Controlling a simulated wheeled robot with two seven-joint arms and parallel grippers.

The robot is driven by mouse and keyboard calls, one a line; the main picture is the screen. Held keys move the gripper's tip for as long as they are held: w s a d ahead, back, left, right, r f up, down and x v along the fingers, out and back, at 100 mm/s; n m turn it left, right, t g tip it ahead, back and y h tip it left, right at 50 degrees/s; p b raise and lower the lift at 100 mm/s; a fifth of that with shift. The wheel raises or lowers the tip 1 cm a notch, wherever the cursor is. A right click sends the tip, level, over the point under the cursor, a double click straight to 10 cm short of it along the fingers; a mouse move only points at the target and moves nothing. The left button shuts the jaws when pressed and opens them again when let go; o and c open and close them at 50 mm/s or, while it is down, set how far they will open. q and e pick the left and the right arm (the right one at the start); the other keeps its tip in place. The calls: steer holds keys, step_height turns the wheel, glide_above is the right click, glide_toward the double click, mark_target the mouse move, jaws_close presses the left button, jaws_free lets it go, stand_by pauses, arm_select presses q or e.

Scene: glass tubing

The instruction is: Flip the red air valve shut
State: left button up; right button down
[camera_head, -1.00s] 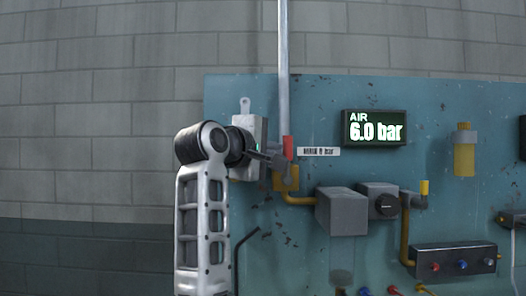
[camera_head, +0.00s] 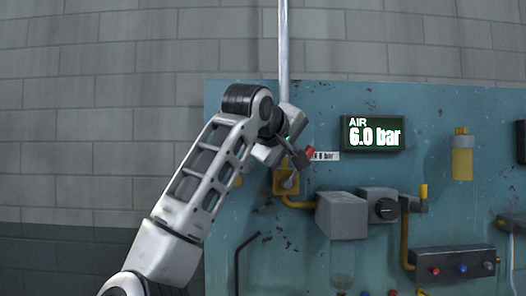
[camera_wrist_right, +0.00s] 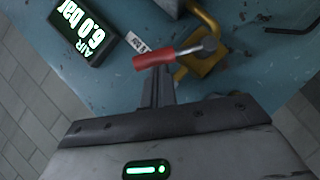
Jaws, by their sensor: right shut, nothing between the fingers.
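The red valve handle (camera_head: 309,153) is partly hidden behind my right gripper (camera_head: 301,162) in the head view. It leans up and to the right from its pivot on the yellow valve body (camera_head: 281,181). In the right wrist view the red handle (camera_wrist_right: 153,59) lies across the tips of my right gripper (camera_wrist_right: 158,80), with its grey stem running to the pivot on the yellow body (camera_wrist_right: 201,62). The right gripper is shut and empty, against or very close to the handle; contact cannot be told for sure. My left gripper is not in view.
The air display (camera_head: 373,131) reads 6.0 bar. A white label (camera_head: 326,156) sits beside the handle. Grey boxes (camera_head: 341,214) and yellow pipe stand out right of the valve. A vertical grey pipe (camera_head: 284,45) rises above it. The panel is clear left of the valve.

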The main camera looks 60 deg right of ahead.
mark_target(310, 156)
steer(key=s+d+m+t+y, duration=0.1)
steer(key=s+d+f+m+t+y, duration=0.1)
steer(key=m, duration=0.1)
steer(key=shift+s+y, duration=0.4)
steer(key=shift+s+d+f+m+t+y, duration=0.3)
steer(key=shift+f+m+t+y, duration=0.15)
steer(key=shift+f+m, duration=0.1)
steer(key=shift+s+d+f+m+t+y, duration=0.2)
steer(key=shift+s+f+m+t+y, duration=0.15)
steer(key=shift+f+m+t, duration=0.2)
steer(key=shift+s+d+f+m+t+y, duration=0.25)
steer(key=shift+f+m+t+y, duration=0.15)
steer(key=shift+m, duration=0.2)
